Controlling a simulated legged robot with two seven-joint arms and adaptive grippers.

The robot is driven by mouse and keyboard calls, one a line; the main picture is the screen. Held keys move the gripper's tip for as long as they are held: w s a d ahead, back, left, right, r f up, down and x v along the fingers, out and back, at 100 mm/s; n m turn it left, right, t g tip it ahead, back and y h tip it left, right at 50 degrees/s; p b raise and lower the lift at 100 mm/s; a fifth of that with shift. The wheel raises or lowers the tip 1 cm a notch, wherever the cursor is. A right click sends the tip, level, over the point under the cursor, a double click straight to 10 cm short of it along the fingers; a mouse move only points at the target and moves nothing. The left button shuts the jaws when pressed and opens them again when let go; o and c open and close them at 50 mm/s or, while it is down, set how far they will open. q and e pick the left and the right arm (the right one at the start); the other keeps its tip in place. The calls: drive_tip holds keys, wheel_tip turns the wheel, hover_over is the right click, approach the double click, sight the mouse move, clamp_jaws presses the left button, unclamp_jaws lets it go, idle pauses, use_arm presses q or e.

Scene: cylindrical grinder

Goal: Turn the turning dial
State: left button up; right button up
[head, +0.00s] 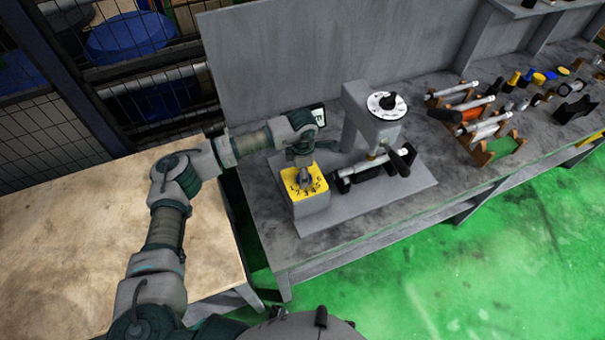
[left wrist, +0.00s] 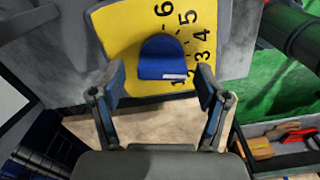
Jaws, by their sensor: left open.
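The dial in the left wrist view is a blue rounded knob (left wrist: 162,55) with a white mark on its near edge. It sits on a yellow plate (left wrist: 118,28) with numbers up to 6 along its right side. In the head view the yellow plate (head: 316,200) tops a grey box at the grinder's left end, and my gripper mostly hides the knob. My left gripper (head: 303,168) is over the plate, open, its fingers (left wrist: 160,82) on either side of the knob's near end. My right gripper is not in view.
Tools in wooden racks (head: 495,150) lie to the right on the grey bench. A wooden table (head: 60,240) stands left, and green floor (head: 500,250) is open in front.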

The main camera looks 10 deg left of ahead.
use_arm(q)
wheel_tip(320, 180, up, 10)
drive_tip(key=shift+r, duration=0.15)
idle(0.7)
